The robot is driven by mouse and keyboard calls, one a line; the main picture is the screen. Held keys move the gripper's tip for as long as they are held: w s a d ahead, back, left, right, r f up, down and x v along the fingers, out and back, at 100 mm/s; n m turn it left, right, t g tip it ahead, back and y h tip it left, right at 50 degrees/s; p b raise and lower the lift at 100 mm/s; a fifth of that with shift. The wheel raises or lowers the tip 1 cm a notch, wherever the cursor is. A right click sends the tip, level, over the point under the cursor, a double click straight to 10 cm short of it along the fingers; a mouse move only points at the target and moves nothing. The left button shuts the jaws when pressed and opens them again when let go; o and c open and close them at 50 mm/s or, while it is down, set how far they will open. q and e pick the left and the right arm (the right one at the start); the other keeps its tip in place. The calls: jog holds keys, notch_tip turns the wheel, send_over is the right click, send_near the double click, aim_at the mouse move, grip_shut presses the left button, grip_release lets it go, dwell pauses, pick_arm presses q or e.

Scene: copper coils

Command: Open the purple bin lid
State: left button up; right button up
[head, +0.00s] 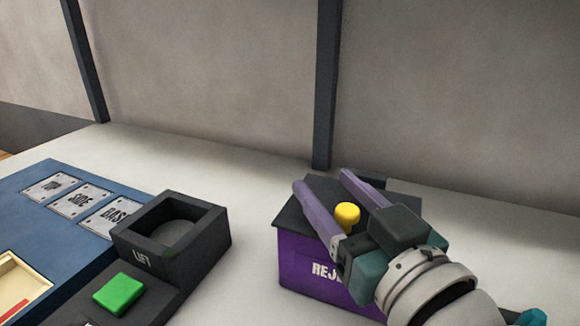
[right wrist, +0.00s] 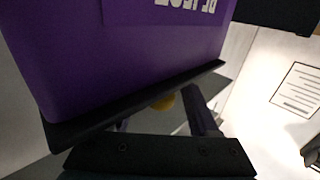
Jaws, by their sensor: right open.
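The purple bin (head: 300,270) stands on the pale worktop, with white lettering, partly covered, on its front. It shows upside down in the right wrist view (right wrist: 130,50). Its dark lid (head: 290,217) lies flat and closed on top, with a yellow knob (head: 347,213) on it; the knob is partly hidden in the right wrist view (right wrist: 164,103). My right gripper (head: 322,181) is open over the lid, its two purple fingers on either side of the knob. I cannot tell whether the fingers touch the knob. My left gripper is not in view.
A dark box marked LIFT (head: 190,257) with a round recess stands left of the bin, with a green button (head: 119,294) in front. A blue panel (head: 25,210) with labelled plates lies farther left. A dark post (head: 327,90) rises behind the bin.

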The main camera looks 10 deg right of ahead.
grip_shut()
dwell(0.4)
dwell(0.9)
